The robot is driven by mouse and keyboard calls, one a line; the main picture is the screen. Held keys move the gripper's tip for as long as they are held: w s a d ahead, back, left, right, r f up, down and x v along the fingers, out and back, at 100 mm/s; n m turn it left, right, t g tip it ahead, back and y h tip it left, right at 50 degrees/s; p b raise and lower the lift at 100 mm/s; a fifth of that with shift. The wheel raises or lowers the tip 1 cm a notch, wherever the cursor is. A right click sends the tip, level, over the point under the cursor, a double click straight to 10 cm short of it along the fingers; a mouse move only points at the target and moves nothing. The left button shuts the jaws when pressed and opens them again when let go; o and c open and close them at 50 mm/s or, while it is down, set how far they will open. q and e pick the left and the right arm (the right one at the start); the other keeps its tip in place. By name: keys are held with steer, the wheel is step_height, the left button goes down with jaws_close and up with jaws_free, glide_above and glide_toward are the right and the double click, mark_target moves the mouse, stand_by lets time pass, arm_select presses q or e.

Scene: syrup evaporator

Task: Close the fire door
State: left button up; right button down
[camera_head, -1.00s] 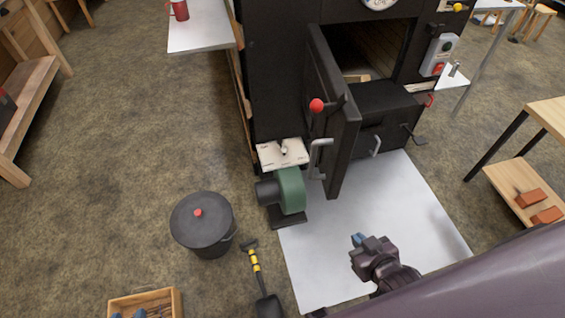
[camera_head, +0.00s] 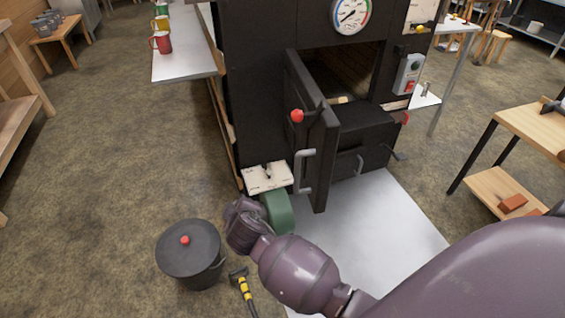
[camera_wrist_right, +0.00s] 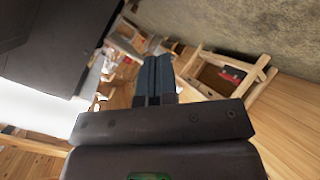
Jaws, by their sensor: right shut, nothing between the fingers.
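The fire door (camera_head: 322,150) is a thick black panel on the front of the black evaporator (camera_head: 255,95). It stands wide open, swung out toward me, with the firebox opening (camera_head: 352,72) exposed on its right. A silver bar handle (camera_head: 303,172) and a red-knobbed lever (camera_head: 297,116) are on it. My right gripper (camera_head: 238,212) is left of and below the door, near the green blower, apart from the handle; its fingers are hard to make out there. In the right wrist view its fingers (camera_wrist_right: 155,75) are shut and empty. My left gripper is out of view.
The green blower (camera_head: 277,212) sits below the door's left side, partly behind my arm. A dark lidded pot (camera_head: 189,250) and a yellow-black handled tool (camera_head: 244,288) are on the floor. A wooden shelf table (camera_head: 500,188) stands right. The pale floor sheet (camera_head: 395,225) is clear.

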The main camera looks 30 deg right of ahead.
steer(key=w+d+r+g+h+b, duration=0.1)
steer(key=w+r+h, duration=0.1)
steer(key=w+h, duration=0.4)
steer(key=s+d+r+m+g+h, duration=0.3)
steer(key=s+r+g+h, duration=0.15)
steer(key=h, duration=0.45)
steer(key=s+d+f+x, duration=0.1)
steer(key=s+x, duration=0.1)
steer(key=x, duration=1)
steer(key=shift+s+d, duration=0.25)
steer(key=shift+r, duration=0.1)
